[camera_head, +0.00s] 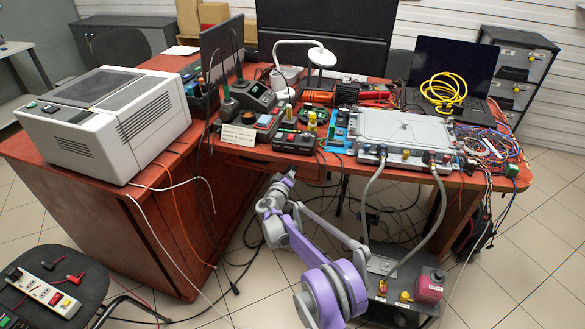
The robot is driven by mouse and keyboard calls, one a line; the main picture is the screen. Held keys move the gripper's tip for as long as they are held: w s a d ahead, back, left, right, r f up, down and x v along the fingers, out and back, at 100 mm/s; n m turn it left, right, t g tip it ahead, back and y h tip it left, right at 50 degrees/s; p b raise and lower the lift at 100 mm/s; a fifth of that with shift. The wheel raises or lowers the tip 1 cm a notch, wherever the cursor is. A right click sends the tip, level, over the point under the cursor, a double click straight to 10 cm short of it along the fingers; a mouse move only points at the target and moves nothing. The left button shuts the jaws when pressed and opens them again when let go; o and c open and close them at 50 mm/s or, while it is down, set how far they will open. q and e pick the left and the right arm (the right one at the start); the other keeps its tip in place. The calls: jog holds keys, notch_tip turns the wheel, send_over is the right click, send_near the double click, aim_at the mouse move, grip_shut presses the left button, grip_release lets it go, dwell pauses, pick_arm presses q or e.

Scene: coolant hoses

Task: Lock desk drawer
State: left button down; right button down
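The desk drawer (250,164) is a shallow reddish-brown front under the desk top, left of the middle. It looks closed or nearly so. Its lock and any key are too small or too hidden to make out. One purple and grey arm of mine comes in from the bottom, right of centre, and reaches up toward the drawer. I take it as my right arm. Its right gripper (289,176) is at the far end, just below the drawer front. I cannot tell whether it touches the drawer or whether its fingers are open. My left gripper is not in view.
The red desk (163,204) carries a large white printer-like machine (105,122), a grey hose-fitted case (405,131) and a laptop (453,70). Grey hoses run down to a low unit (390,268). Loose cables hang below the desk. A chair (55,290) stands at lower left.

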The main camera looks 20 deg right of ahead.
jog(key=shift+f+n+b, duration=0.15)
jog(key=shift+n+b, duration=0.55)
jog(key=shift+n, duration=3.2)
jog(key=shift+c, duration=2.2)
grip_release()
jog(key=shift+a, duration=0.1)
jog(key=p+v, duration=0.2)
jog(key=v, duration=0.8)
jog(key=shift+s+a, duration=0.2)
jog(key=shift+s, duration=0.15)
